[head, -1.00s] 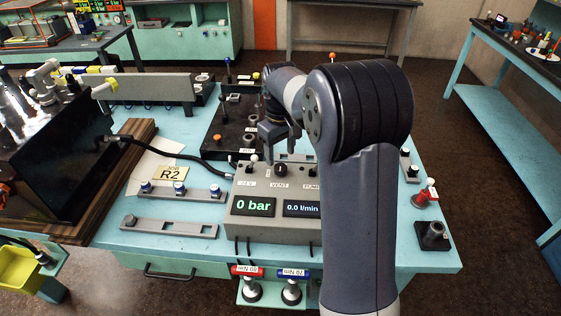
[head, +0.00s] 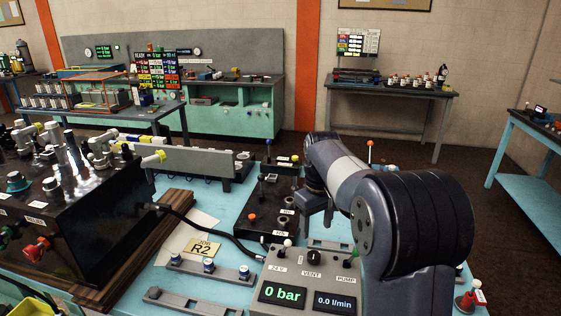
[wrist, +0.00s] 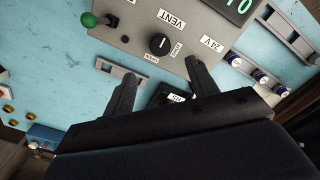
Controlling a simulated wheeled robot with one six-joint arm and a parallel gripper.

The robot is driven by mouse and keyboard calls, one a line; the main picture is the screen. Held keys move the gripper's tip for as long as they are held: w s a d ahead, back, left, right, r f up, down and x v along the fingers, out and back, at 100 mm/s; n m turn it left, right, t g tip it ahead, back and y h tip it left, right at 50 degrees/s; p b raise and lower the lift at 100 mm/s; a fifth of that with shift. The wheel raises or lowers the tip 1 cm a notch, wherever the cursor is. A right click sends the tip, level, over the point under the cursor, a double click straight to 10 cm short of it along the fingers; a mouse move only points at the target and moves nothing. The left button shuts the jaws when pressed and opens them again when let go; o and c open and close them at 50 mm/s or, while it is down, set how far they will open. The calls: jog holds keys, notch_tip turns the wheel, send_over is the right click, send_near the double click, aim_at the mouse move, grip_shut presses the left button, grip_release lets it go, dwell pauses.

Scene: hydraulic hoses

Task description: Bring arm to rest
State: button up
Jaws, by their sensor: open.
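My gripper (head: 318,214) hangs from my folded arm over the blue bench, beyond the grey control box (head: 300,280). In the wrist view its two dark fingers (wrist: 160,88) stand apart with nothing held between them. The control box also shows in the wrist view (wrist: 140,50), just past the fingertips, with its black VENT knob and a green-tipped lever. Its displays read 0 bar and 0.0 l/min in the head view. My arm hides the box's right side and much of the bench there.
A black manifold plate (head: 255,222) with upright levers lies left of my gripper. A large black hydraulic unit (head: 75,215) stands at the left, with a black hose (head: 205,232) running from it. A card marked R2 (head: 202,248) and blue-capped fittings (head: 208,265) are near the box.

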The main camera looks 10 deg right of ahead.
aim_at(314, 254)
notch_tip(314, 254, down, 9)
jog(key=shift+f+p, duration=0.2)
jog(key=shift+p, duration=0.3)
